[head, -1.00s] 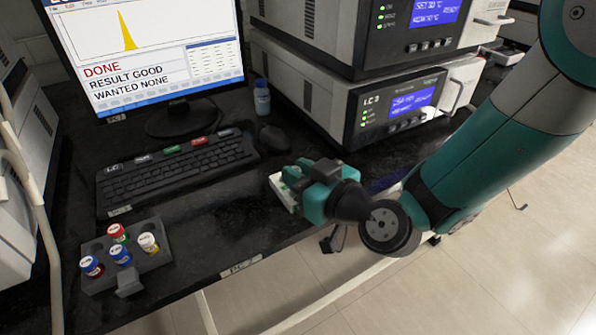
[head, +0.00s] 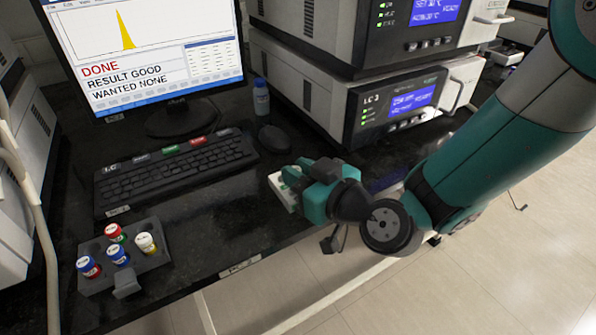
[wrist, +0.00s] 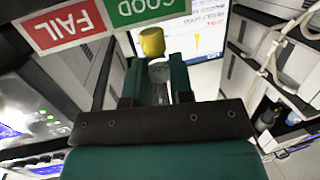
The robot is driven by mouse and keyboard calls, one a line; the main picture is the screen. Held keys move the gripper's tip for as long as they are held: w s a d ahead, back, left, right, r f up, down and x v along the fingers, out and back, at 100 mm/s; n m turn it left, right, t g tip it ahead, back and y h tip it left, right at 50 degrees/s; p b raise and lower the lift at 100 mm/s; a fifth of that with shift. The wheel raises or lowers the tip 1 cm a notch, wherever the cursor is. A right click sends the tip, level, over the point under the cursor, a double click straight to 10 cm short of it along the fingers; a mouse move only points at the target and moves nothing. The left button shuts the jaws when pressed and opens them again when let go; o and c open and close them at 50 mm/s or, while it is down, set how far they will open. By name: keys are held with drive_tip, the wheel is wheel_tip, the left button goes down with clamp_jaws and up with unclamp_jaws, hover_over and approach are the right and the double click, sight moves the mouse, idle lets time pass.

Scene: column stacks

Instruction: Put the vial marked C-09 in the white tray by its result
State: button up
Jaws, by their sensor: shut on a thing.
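My gripper (wrist: 168,85) is shut on a vial with a yellow cap (wrist: 152,41), seen in the wrist view. Its clear body sits between the teal fingers, and no mark on it can be read. In the head view my gripper (head: 292,178) is at the bench's front edge, right of the keyboard, and the held vial is hidden there. A white piece with some green (head: 279,190), perhaps part of the white tray, shows beside the gripper. A red FAIL label (wrist: 65,24) and a green GOOD label (wrist: 145,9) are close to the vial in the wrist view.
The monitor (head: 150,60) reads DONE, RESULT GOOD, WANTED NONE. A grey rack (head: 152,262) with several capped vials stands at the front left. A keyboard (head: 178,170), mouse (head: 274,139), blue-capped bottle (head: 261,98) and LC-3 instrument (head: 365,110) stand around. Bench between rack and gripper is clear.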

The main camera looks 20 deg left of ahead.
drive_tip(key=shift+f+b, duration=1.15)
drive_tip(key=shift+b, duration=0.15)
idle(0.5)
drive_tip(key=o, duration=0.9)
drive_tip(key=shift+o, duration=0.2)
